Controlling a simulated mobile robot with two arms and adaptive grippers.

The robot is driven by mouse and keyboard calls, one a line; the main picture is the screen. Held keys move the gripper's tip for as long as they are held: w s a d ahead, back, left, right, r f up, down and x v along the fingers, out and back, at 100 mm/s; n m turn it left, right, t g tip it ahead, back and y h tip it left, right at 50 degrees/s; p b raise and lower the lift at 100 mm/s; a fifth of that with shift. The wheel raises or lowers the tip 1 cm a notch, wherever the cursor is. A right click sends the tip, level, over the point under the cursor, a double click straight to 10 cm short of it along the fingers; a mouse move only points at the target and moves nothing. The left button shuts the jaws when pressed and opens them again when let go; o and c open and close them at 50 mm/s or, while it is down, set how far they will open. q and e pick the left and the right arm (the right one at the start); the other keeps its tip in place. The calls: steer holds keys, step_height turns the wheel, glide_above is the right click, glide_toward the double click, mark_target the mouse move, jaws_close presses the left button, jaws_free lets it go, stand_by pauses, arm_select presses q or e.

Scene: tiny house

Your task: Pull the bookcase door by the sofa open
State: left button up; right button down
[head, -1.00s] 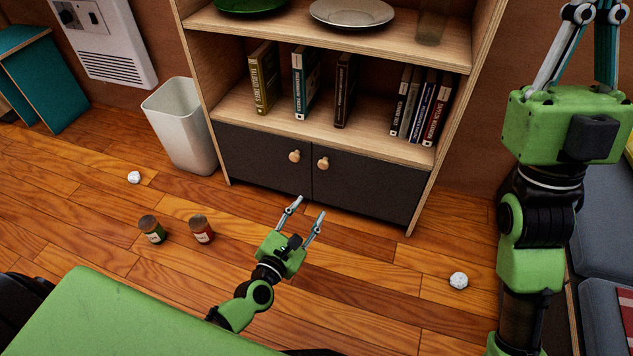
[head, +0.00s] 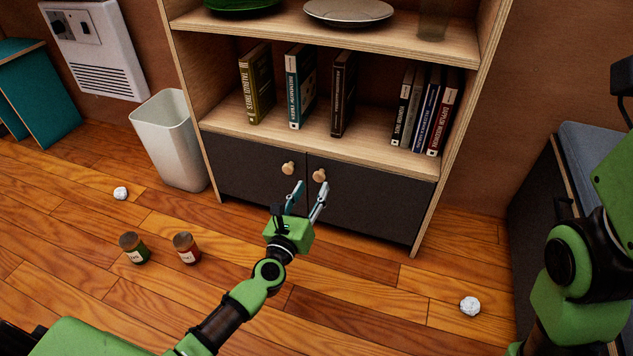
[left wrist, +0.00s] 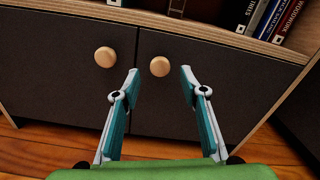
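The bookcase (head: 212,110) has two dark doors at its base, both closed. The left door (head: 243,165) and the right door (head: 375,200) each carry a round wooden knob near the centre seam. The right door's knob (head: 319,175) is just beyond my left gripper (head: 308,186), which is open and empty. In the left wrist view the right knob (left wrist: 160,66) shows between and beyond the fingertips, and the left knob (left wrist: 105,57) is outside the left finger. Of my right arm only part shows at the right edge; its gripper is out of view.
Crumpled white balls lie at left (head: 120,193) and right (head: 470,306). A white bin (head: 170,140) stands left of the bookcase, the dark sofa (head: 585,165) at right. Floor before the right door is clear.

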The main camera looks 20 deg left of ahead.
mark_target(318, 178)
arm_select(q)
steer(key=shift+w+d+b, duration=0.1)
steer(key=shift+w+b, duration=0.25)
steer(key=shift+w, duration=2)
jaws_close()
